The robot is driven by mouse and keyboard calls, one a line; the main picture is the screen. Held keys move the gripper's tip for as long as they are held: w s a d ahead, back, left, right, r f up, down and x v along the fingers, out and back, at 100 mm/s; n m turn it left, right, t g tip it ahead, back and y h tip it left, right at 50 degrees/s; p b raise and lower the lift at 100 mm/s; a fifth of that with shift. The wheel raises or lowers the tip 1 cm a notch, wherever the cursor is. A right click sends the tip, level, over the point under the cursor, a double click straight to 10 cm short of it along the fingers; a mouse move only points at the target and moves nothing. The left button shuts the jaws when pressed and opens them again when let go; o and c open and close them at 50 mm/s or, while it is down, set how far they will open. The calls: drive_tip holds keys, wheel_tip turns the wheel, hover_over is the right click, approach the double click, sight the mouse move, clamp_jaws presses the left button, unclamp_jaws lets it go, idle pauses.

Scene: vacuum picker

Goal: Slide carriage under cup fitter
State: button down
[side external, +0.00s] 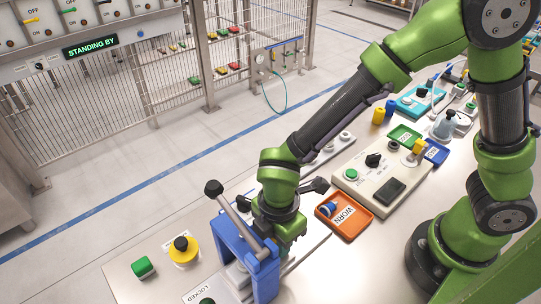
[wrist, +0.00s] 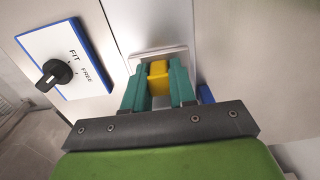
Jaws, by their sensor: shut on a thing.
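The cup fitter appears to be the blue frame (side external: 262,272) with a long metal lever and black ball handle, at the front of the table in the side view. My gripper (side external: 280,236) is low, just behind and to the right of that frame, and its fingertips are hidden there. In the wrist view my gripper's teal fingers (wrist: 158,88) are shut on a yellow grip (wrist: 158,72). The grip stands on a small whitish plate (wrist: 160,53), apparently the carriage, on a pale track (wrist: 145,20). A bit of blue (wrist: 206,94) shows right of the fingers.
A FIT/FREE panel (wrist: 98,52) with a black knob lies left of the track. An orange WORN tray (side external: 357,228) holding a blue piece sits right of my gripper. A control box (side external: 395,172), a green button (side external: 143,267) and a yellow-based knob (side external: 190,257) are also on the table.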

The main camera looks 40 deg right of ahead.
drive_tip(key=shift+a, duration=0.35)
drive_tip(key=c, duration=1.4)
unclamp_jaws()
drive_tip(key=o, duration=0.4)
drive_tip(key=shift+d, duration=0.15)
wheel_tip(320, 180, up, 17)
